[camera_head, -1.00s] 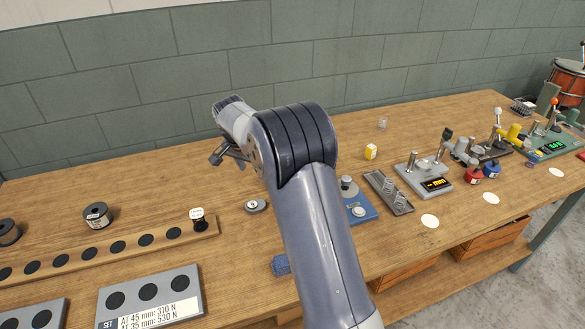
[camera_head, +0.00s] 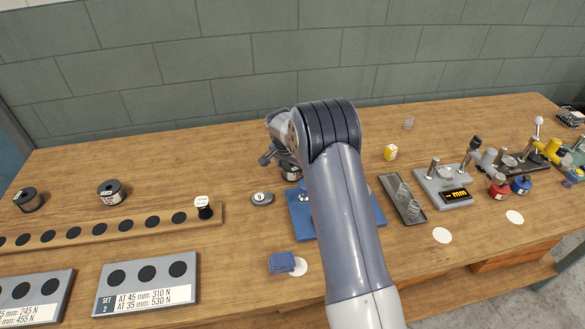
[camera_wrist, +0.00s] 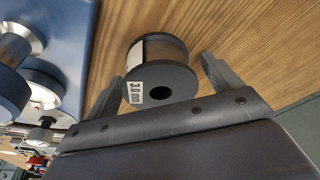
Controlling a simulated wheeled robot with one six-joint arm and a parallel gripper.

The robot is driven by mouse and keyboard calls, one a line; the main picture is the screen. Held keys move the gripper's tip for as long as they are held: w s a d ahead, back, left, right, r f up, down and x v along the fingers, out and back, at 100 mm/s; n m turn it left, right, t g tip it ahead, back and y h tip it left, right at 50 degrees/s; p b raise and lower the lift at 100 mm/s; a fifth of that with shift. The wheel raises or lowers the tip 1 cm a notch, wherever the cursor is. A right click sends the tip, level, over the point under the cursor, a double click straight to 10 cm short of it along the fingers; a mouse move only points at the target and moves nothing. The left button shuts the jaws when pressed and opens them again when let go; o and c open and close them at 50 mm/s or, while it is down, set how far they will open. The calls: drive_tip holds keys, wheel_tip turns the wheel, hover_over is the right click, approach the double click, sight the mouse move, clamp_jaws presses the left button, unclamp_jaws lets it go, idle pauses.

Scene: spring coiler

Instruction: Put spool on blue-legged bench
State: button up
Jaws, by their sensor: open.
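A dark spool labelled "3.0 mm" (camera_wrist: 158,68) lies on the wood bench top in the wrist view, between my open fingers (camera_wrist: 162,74), with gaps on both sides. In the head view this spool (camera_head: 291,172) shows in part behind my gripper (camera_head: 270,156), beside the blue machine. Two more dark spools stand on the bench at left, one nearer (camera_head: 112,193) and one at the far left (camera_head: 28,200). The wooden bench (camera_head: 190,150) has a blue-grey leg (camera_head: 562,262) at lower right. I see no other bench clearly.
A blue-based machine (camera_head: 302,225) stands close to the spool, partly behind my arm. A wooden rack with black discs (camera_head: 110,231), a grey tray (camera_head: 402,199), a gauge (camera_head: 447,187) and a yellow block (camera_head: 390,153) also stand here. The bench behind the left spools is clear.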

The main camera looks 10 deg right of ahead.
drive_tip(key=shift+c, duration=0.4)
drive_tip(key=shift+r, duration=0.1)
drive_tip(key=c, duration=1.4)
